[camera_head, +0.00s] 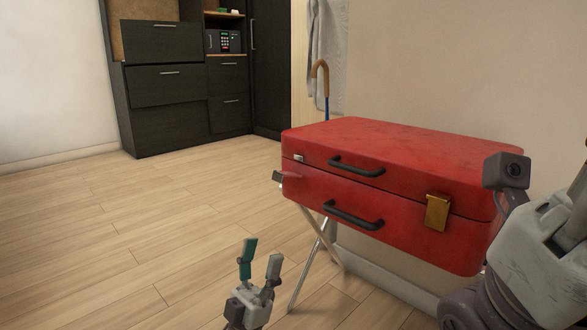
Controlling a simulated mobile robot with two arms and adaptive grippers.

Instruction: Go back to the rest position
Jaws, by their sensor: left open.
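My left gripper (261,258) is low in the head view, in front of the luggage stand's legs. Its two fingers point up and are apart, with nothing between them. A red suitcase (400,150) stands to the upper right of it, shut, with black handles and a brass latch (437,212). My left gripper appears clear of the suitcase. My right arm (545,245) comes in at the right edge, in front of the suitcase's right end. Its fingers do not show.
The suitcase rests on a folding stand with thin metal legs (304,262). A cane (320,75) with a curved handle stands behind it, by a hanging light cloth (330,40). A dark cabinet (165,90) with a safe (224,41) is at the back. The wooden floor at left is clear.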

